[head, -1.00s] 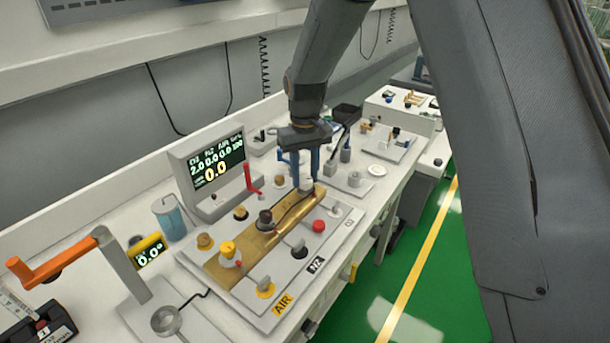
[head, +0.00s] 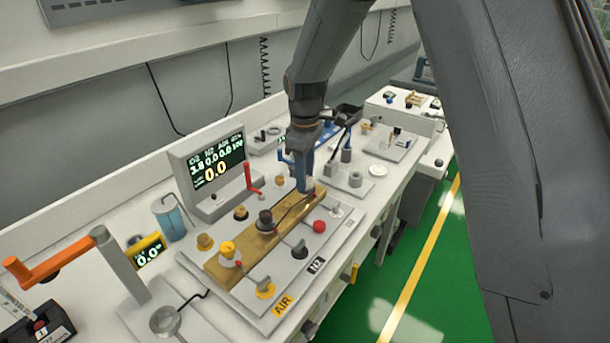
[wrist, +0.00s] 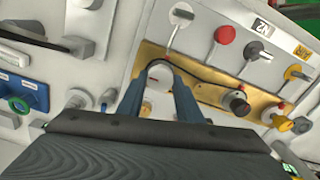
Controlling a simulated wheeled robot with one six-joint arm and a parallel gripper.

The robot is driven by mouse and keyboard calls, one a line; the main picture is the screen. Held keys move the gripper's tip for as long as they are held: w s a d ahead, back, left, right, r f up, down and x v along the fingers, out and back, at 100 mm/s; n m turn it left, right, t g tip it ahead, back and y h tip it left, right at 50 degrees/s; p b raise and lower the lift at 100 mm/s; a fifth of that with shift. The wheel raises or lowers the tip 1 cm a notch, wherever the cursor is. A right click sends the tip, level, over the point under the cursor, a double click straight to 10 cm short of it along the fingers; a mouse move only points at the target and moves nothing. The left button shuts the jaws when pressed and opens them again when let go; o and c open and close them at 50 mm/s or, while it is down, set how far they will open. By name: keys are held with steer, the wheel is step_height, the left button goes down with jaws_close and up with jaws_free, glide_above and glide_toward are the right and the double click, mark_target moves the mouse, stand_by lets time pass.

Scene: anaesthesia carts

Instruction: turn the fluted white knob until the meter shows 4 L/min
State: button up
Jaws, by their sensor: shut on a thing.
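The white knob (wrist: 160,73) sits at the end of a brass strip on the panel. My gripper (wrist: 162,98) is shut on it, with one blue finger on each side in the wrist view. In the head view, my gripper (head: 304,184) reaches straight down and its fingers hide most of the white knob (head: 309,184). The meter (head: 217,163) stands upright behind the panel; its O2 column reads 3.8, the N2 and AIR columns 0.0, and a larger lower figure 0.0.
A black knob (head: 265,221) and a yellow knob (head: 228,250) stand along the brass strip (head: 222,272). A red knob (head: 319,226) and a red lever (head: 250,179) are close to my gripper. A small yellow display (head: 147,252) stands at the left.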

steer(key=shift+w+r, duration=0.1)
stand_by(0.3)
steer(key=o, duration=1)
steer(key=shift+o, duration=0.2)
steer(key=shift+r+b, duration=1.1)
steer(key=shift+r, duration=2.75)
steer(key=s+d+f+m, duration=0.3)
steer(key=s+d+m, duration=0.3)
steer(key=s, duration=0.5)
steer(key=s+d+f+m+t, duration=0.1)
steer(key=s+d+f+m, duration=0.2)
steer(key=s+d+m, duration=0.4)
steer(key=s+d, duration=0.4)
steer(key=s, duration=0.1)
steer(key=shift+d, duration=0.15)
